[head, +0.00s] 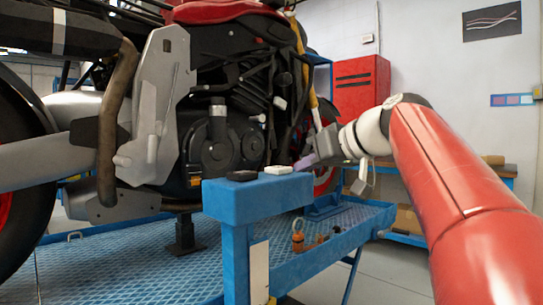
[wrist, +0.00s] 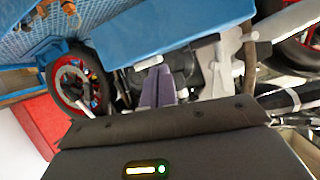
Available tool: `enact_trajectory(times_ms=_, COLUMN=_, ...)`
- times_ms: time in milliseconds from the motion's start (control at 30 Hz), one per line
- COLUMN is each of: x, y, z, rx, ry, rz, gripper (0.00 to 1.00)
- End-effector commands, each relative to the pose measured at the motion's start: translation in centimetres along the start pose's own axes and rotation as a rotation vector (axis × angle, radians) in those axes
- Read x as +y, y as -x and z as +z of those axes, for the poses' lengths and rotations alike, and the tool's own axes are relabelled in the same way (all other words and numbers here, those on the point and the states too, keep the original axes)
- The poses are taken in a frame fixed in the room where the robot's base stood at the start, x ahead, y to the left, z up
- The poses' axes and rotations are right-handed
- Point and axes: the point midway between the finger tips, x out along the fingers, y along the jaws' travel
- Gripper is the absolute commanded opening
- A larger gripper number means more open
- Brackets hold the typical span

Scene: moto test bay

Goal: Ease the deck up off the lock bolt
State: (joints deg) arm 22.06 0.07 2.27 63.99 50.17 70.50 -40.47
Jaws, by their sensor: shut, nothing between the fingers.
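The deck (head: 130,250) is a blue checkered platform under the motorcycle. It also shows at the upper left of the wrist view (wrist: 30,45). I cannot pick out the lock bolt in either view. My gripper (head: 304,162) is shut and empty, with its purple fingers together, above the deck and just right of a blue pedestal's top. In the wrist view the fingers (wrist: 157,85) point toward the blue pedestal and the motorcycle. A black block (head: 242,175) and a white block (head: 279,169) sit on the pedestal top.
Orange fittings (head: 298,241) lie by the deck's near edge. A red cabinet (head: 362,90) stands behind. Open floor lies at lower right.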

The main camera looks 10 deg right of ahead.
Motion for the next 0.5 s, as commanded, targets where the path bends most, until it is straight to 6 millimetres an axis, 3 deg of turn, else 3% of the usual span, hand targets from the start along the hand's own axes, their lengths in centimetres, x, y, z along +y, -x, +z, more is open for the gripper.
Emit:
enact_trajectory(times_ms=33, x=0.8, y=0.5, z=-2.0, rx=0.039, ry=0.036, rz=-0.016, gripper=0.0)
enact_trajectory(times_ms=100, x=1.3, y=1.1, z=-3.9, rx=0.087, ry=0.085, rz=-0.04, gripper=0.0)
enact_trajectory(times_ms=200, x=1.7, y=1.8, z=-5.6, rx=0.133, ry=0.135, rz=-0.061, gripper=0.0)
enact_trajectory(times_ms=500, x=1.7, y=2.2, z=-6.5, rx=0.159, ry=0.168, rz=-0.075, gripper=0.0)
